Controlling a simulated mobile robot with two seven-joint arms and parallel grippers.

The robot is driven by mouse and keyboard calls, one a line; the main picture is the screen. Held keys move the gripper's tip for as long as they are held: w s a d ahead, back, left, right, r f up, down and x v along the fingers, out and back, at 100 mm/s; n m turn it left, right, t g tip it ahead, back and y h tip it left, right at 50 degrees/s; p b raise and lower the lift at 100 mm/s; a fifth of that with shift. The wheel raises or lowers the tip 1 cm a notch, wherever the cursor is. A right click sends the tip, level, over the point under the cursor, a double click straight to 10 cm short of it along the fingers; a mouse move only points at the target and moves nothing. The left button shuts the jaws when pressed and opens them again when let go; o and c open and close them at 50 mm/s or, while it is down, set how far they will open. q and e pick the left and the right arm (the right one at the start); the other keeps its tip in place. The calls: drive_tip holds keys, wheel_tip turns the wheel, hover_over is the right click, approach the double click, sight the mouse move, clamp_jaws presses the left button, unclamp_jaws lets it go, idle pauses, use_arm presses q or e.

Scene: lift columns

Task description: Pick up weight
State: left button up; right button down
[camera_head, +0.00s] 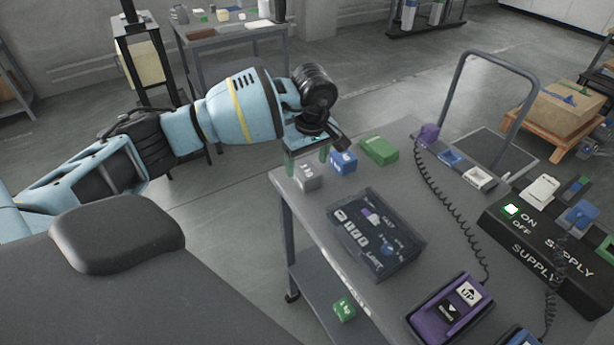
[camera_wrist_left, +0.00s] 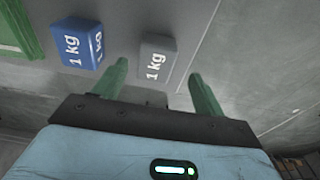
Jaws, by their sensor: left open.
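A grey 1 kg weight (camera_head: 307,177) sits on the near left corner of the table. It also shows in the left wrist view (camera_wrist_left: 156,58), lying ahead of the gap between my green fingers. A blue 1 kg weight (camera_head: 343,161) stands next to it, and in the left wrist view (camera_wrist_left: 77,43) it is left of the fingers. A larger green weight (camera_head: 379,150) is further along the edge. My left gripper (camera_head: 307,158) is open and empty, close to the grey weight; I cannot tell whether it touches. My right gripper is out of view.
A purple hand control (camera_head: 450,308) and a black supply box (camera_head: 548,250) are to the right, with coiled cables. A small green block (camera_head: 343,308) is on the lower shelf. A trolley (camera_head: 497,150) stands behind.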

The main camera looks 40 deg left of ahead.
sight(307, 170)
use_arm(q)
drive_tip(key=shift+w+a+f, duration=0.15)
drive_tip(key=shift+f, duration=0.65)
drive_tip(key=shift+w+a+f, duration=0.1)
drive_tip(key=shift+w+f, duration=0.05)
drive_tip(key=shift+f, duration=0.7)
drive_tip(key=shift+w+a+f, duration=0.15)
drive_tip(key=shift+f, duration=0.65)
clamp_jaws()
drive_tip(key=shift+r, duration=0.15)
